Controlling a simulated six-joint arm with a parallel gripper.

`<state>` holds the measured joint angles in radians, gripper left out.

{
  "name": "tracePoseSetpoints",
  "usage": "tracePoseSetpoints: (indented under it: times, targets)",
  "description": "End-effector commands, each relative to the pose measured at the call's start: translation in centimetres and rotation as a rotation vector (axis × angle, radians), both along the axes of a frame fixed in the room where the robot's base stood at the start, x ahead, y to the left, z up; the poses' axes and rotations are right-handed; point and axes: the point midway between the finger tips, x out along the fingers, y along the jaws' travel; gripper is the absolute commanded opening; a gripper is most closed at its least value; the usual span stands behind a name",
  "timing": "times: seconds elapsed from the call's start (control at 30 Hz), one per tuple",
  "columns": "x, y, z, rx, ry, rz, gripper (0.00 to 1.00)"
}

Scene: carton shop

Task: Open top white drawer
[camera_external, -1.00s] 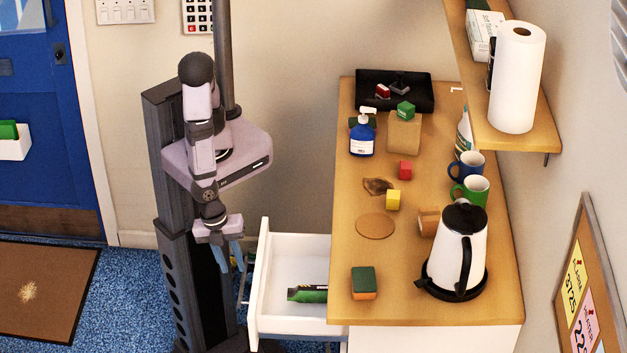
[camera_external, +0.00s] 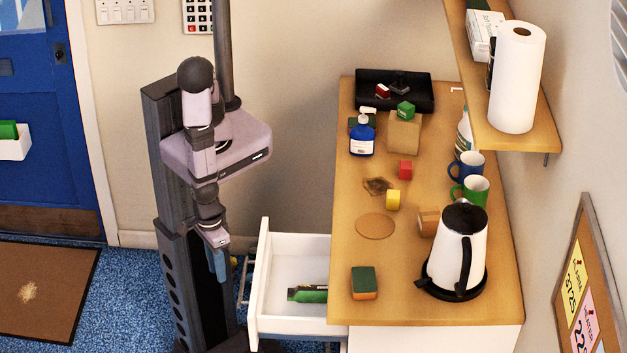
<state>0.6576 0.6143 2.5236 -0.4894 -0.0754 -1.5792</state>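The top white drawer (camera_external: 262,291) stands pulled out to the left from under the wooden counter. A green and dark item (camera_external: 308,294) lies inside it. A metal bar handle (camera_external: 245,268) shows along its front. My gripper (camera_external: 218,266) hangs pointing down just left of the drawer front, with blue fingers. It looks apart from the handle, though depth is hard to judge. The fingers overlap in this view, so I cannot see whether there is a gap between them.
The counter (camera_external: 340,220) holds a white kettle (camera_external: 455,250), a sponge (camera_external: 364,282), a blue bottle (camera_external: 362,135), mugs (camera_external: 474,190), small blocks and a black tray (camera_external: 395,104). A shelf with a paper roll (camera_external: 518,78) overhangs at the right.

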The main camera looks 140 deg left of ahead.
Motion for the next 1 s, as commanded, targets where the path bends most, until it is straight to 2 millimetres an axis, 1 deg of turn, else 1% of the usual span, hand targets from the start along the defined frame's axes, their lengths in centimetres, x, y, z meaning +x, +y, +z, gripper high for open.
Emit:
tracePoseSetpoints:
  times: [0.03,0.1,0.2,0.3,0.4,0.57,0.77,0.87,1.0]
  targets:
    - [0.2,0.3,0.2,0.000,-0.010,0.116,0.28]
    - [0.6,0.7,0.2,0.002,-0.028,0.284,0.28]
    - [1.0,1.6,0.3,0.009,-0.054,0.503,0.28]
    - [1.3,2.4,0.4,0.019,-0.078,0.682,0.28]
    - [1.3,3.2,0.4,0.029,-0.097,0.814,0.28]
    - [1.3,3.8,0.4,0.039,-0.113,0.927,0.28]
    - [1.3,4.0,0.3,0.040,-0.117,0.949,0.28]
    - [1.3,4.0,-0.2,0.041,-0.117,0.947,0.28]
    - [1.5,4.2,-1.6,0.043,-0.116,0.947,0.28]
